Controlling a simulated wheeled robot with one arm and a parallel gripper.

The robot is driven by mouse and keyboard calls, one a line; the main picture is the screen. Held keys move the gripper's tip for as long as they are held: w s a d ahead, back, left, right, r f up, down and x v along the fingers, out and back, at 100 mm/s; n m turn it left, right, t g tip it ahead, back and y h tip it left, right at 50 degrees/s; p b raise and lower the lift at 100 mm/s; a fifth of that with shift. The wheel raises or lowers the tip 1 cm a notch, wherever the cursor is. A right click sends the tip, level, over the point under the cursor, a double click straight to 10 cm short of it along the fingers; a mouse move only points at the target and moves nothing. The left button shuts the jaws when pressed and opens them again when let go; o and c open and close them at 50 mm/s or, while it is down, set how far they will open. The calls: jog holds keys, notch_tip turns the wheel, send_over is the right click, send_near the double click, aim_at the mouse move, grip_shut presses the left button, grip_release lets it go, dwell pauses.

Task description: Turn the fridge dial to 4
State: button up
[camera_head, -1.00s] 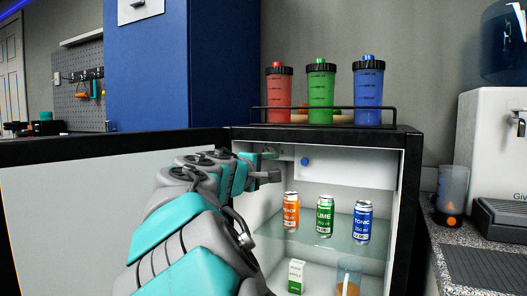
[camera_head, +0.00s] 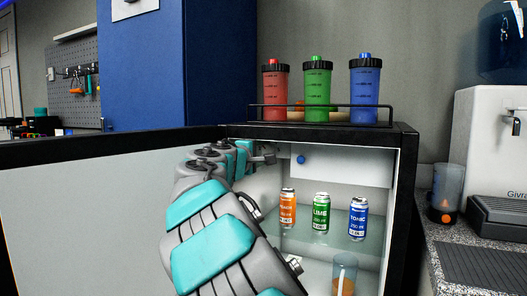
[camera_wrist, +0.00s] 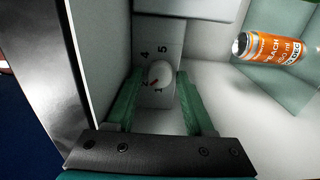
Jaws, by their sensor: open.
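The fridge dial (camera_wrist: 161,75) is a small white knob on the fridge's inner wall in the wrist view. My gripper (camera_wrist: 159,80) is open, with one green finger on each side of the dial. I cannot tell whether the fingers touch it. In the head view my gripper (camera_head: 266,153) reaches into the upper left of the open fridge (camera_head: 405,190), and the dial is hidden there.
The white freezer box (camera_head: 345,168) with a blue knob is right of my gripper. Peach (camera_head: 288,208), lime (camera_head: 321,212) and tonic cans (camera_head: 358,217) stand on the glass shelf. The open door (camera_head: 80,215) is at left. Three shaker bottles stand on top.

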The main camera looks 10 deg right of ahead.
grip_shut()
dwell(0.3)
jog(key=shift+f+m+b, duration=0.15)
jog(key=shift+m+b, duration=0.15)
jog(key=shift+b, duration=0.25)
jog(key=m+b, duration=1.1)
jog(key=b, duration=0.1)
jog(key=shift+m, duration=0.3)
jog(key=shift+a+m, duration=0.1)
jog(key=shift+m, duration=2.8)
